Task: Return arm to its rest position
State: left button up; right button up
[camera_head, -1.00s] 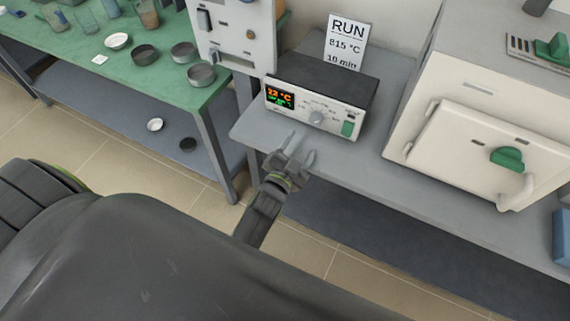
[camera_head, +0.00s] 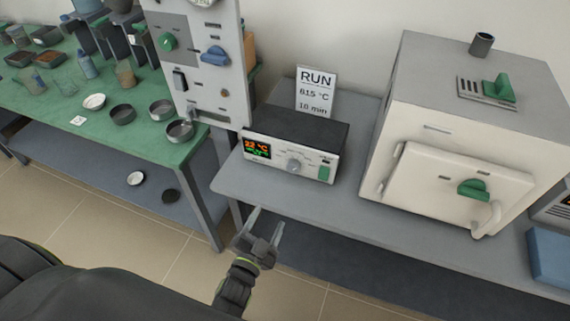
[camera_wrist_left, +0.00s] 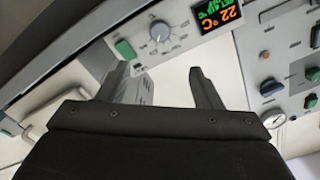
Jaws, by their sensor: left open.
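My left gripper (camera_head: 265,228) is open and empty in the head view. It is in front of the grey bench's front edge, below the controller box in the picture. In the left wrist view its two fingers (camera_wrist_left: 160,88) stand apart with nothing between them. The controller box (camera_head: 290,158) has a lit display reading 22 °C, a round knob and a green switch. It also shows in the left wrist view (camera_wrist_left: 178,52), beyond the fingers and apart from them. My right gripper is not in view.
A white furnace (camera_head: 450,185) with a closed door stands on the grey bench (camera_head: 350,212). A RUN 815 °C sign (camera_head: 316,90) stands behind the controller. A panel (camera_head: 205,85) with knobs stands left. A green table (camera_head: 60,98) holds dishes and glassware. Tiled floor shows below.

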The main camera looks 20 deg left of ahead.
pick_arm(q)
jog(key=shift+f, duration=0.1)
jog(key=s+a+f+n+g, duration=0.1)
jog(key=s+a+f+g, duration=0.2)
jog(key=f, duration=0.5)
jog(key=s+a+f+n+g+y, duration=0.1)
jog(key=s+f+n+g, duration=0.15)
jog(key=s+f, duration=0.5)
jog(key=s+a+f+n+g, duration=0.1)
jog(key=s+f+g, duration=0.25)
jog(key=f, duration=0.65)
jog(key=s+a+f+n+g, duration=0.1)
jog(key=s+a+f+g, duration=0.1)
jog(key=s, duration=0.5)
jog(key=s+a+f+n+g, duration=0.1)
jog(key=s+a+f+g, duration=0.2)
jog(key=s+f, duration=0.2)
jog(key=s+a+f+n+g, duration=0.1)
jog(key=s+a+f+g, duration=0.1)
jog(key=s, duration=0.6)
jog(key=shift+s+a+f+g+y, duration=0.3)
jog(key=shift+f+g, duration=0.1)
jog(key=shift+f, duration=0.3)
